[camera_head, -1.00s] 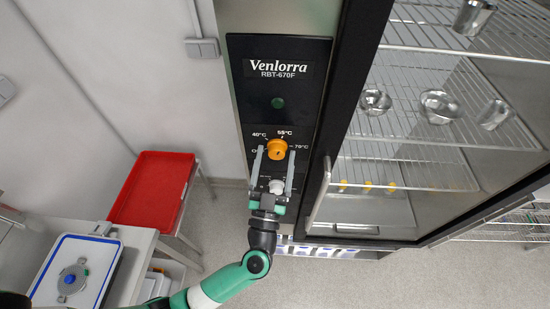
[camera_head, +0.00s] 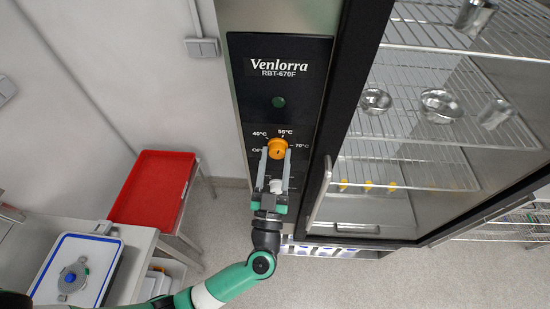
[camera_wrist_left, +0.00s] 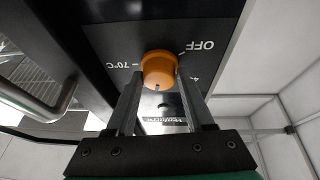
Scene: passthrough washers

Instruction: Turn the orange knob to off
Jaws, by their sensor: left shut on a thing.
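The orange knob (camera_head: 277,146) sits on the black control panel (camera_head: 262,85) of the tall cabinet, with temperature marks around it. In the left wrist view the knob (camera_wrist_left: 158,70) shows between 70°C on the left and OFF on the right, with a small dark mark on its lower front. My left gripper (camera_head: 276,153) is shut on the knob, one finger on each side. A smaller white knob (camera_head: 276,186) lies below, between the fingers in the head view. My right gripper is not in view.
The cabinet's door handle (camera_head: 321,190) stands just right of the panel. Wire shelves with metal cups (camera_head: 440,105) are behind the glass. A red tray (camera_head: 150,190) and a table with a blue-rimmed tray (camera_head: 50,265) are at the left.

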